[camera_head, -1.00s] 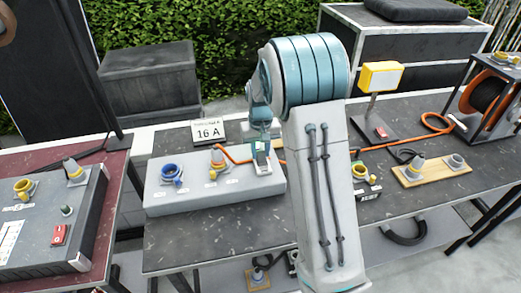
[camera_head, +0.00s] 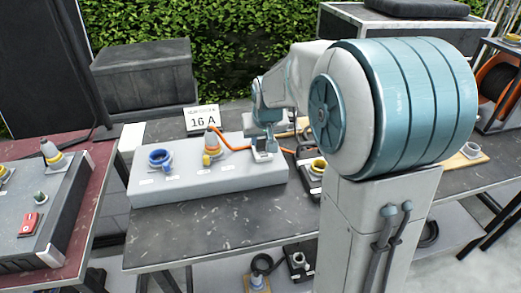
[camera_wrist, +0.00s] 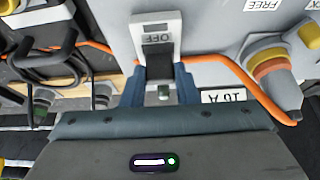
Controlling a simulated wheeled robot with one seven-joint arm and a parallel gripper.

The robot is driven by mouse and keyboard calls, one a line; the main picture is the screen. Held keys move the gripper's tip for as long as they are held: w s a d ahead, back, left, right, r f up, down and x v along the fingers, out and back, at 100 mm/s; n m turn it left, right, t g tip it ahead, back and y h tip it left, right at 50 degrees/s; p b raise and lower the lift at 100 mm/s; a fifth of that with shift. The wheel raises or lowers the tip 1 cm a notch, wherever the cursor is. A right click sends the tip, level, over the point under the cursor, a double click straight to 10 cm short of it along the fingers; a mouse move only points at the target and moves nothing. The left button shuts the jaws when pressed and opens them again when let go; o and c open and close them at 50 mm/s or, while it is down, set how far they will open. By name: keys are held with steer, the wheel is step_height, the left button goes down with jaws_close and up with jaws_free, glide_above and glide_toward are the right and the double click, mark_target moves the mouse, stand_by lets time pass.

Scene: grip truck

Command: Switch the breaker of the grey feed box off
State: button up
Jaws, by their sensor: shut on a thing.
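The grey feed box (camera_head: 205,185) lies on the dark table, with a blue socket (camera_head: 160,159) and an orange-and-grey plug (camera_head: 212,143) on top. Its breaker (camera_wrist: 150,27) is a pale plate near the box's right end, with a window reading OFF in the wrist view. My gripper (camera_head: 264,152) is over the breaker. In the wrist view my gripper (camera_wrist: 159,82) has its blue fingers on either side of the dark breaker lever (camera_wrist: 159,68), shut on it. The fingers and palm hide part of the lever.
An orange cable (camera_head: 237,148) runs from the plug behind my gripper. A 16 A sign (camera_head: 202,118) stands behind the box. A darker box with a red switch (camera_head: 29,224) sits on the left table. My arm covers much of the right table.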

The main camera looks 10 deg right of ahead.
steer(key=t+b, duration=0.1)
steer(key=b, duration=0.3)
steer(key=s+f+t+b, duration=0.1)
steer(key=t+b, duration=0.1)
steer(key=b, duration=0.2)
steer(key=s+t+b, duration=0.1)
steer(key=b, duration=0.3)
steer(key=shift+f+t, duration=0.15)
steer(key=shift+t, duration=0.25)
steer(key=shift+s+t+b, duration=0.15)
steer(key=shift+t+b, duration=0.35)
steer(key=shift+b, duration=0.75)
steer(key=shift+t+b, duration=0.3)
steer(key=shift+b, duration=0.35)
steer(key=o, duration=1)
steer(key=shift+s, duration=0.1)
steer(key=shift+r, duration=0.25)
